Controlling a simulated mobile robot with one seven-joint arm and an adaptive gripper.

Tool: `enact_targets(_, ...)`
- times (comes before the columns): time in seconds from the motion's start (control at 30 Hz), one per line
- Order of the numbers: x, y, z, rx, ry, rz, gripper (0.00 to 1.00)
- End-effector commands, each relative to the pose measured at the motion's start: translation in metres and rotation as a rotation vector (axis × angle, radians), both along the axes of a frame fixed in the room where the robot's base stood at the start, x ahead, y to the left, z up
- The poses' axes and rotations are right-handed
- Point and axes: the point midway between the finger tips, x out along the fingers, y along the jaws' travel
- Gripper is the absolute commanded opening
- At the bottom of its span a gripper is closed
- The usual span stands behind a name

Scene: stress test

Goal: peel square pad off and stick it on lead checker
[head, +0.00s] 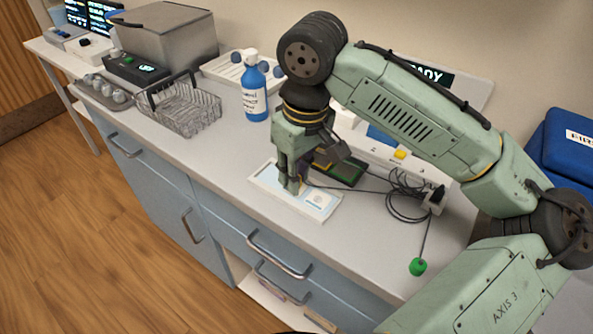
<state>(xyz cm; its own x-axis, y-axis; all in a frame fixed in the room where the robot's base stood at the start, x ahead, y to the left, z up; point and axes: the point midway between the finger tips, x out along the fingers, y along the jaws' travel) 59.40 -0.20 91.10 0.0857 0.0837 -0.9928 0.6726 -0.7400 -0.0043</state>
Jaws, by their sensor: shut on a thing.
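A white tray or backing card (325,212) lies near the front of the bench, with small pale pads on its light-blue face. My gripper (292,190) points down over its left part, with the fingers closed together. It is shut on a square pad, which the fingers almost wholly hide. I cannot tell whether the pad is still touching the card. What looks like the lead checker (400,155), a white device with a yellow button, stands behind, partly hidden by my arm. Dark cables coil to its right, one ending in a green tip (418,267).
A green circuit board (347,172) lies right behind the gripper. A blue bottle (254,90), a wire basket (182,108) and a grey box (165,42) stand to the left. A blue case (565,140) is at right. The bench's front left is clear.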

Motion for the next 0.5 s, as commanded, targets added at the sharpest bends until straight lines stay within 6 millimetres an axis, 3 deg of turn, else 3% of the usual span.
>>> enact_targets(0.5,0.0001,0.0002,0.0062,0.001,-0.001,0.0,0.05)
